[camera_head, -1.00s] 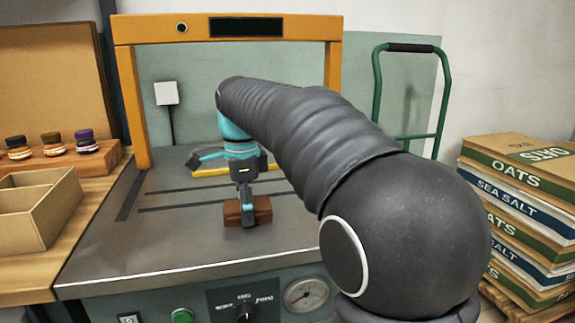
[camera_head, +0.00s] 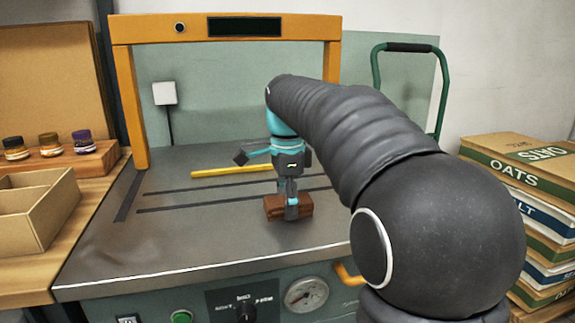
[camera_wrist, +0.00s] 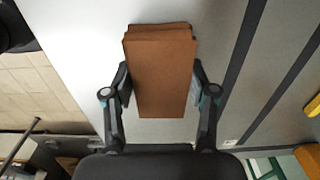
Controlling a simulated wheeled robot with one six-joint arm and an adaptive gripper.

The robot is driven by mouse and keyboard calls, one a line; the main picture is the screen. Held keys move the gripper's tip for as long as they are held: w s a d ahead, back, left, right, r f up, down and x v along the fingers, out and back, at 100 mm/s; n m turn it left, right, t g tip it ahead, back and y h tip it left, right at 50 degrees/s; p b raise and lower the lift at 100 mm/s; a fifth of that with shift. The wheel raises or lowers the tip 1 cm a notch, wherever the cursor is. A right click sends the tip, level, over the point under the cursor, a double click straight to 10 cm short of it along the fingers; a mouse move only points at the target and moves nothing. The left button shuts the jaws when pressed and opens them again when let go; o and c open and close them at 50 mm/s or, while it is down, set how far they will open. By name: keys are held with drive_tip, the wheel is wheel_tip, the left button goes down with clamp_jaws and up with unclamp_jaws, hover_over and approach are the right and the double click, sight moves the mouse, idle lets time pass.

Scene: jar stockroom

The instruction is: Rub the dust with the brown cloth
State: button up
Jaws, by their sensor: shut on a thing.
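The brown cloth (camera_head: 275,207), a folded block, is held between the fingers of my gripper (camera_head: 291,200) at the metal worktop (camera_head: 110,255). In the wrist view my gripper (camera_wrist: 161,88) has one finger on each side of the cloth (camera_wrist: 160,75), and its layered edge shows at the far end. The cloth is at or just above the worktop; I cannot tell whether it touches. I cannot make out any dust on the worktop in either view.
A yellow bar (camera_head: 232,170) lies behind the cloth, near dark slots in the worktop. An orange frame (camera_head: 130,105) spans the back. An open wooden box (camera_head: 35,215) and small jars (camera_head: 48,145) stand at left. Stacked cartons (camera_head: 515,180) stand at right.

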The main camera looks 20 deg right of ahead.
drive_tip(key=shift+r, duration=4.05)
drive_tip(key=shift+a, duration=0.1)
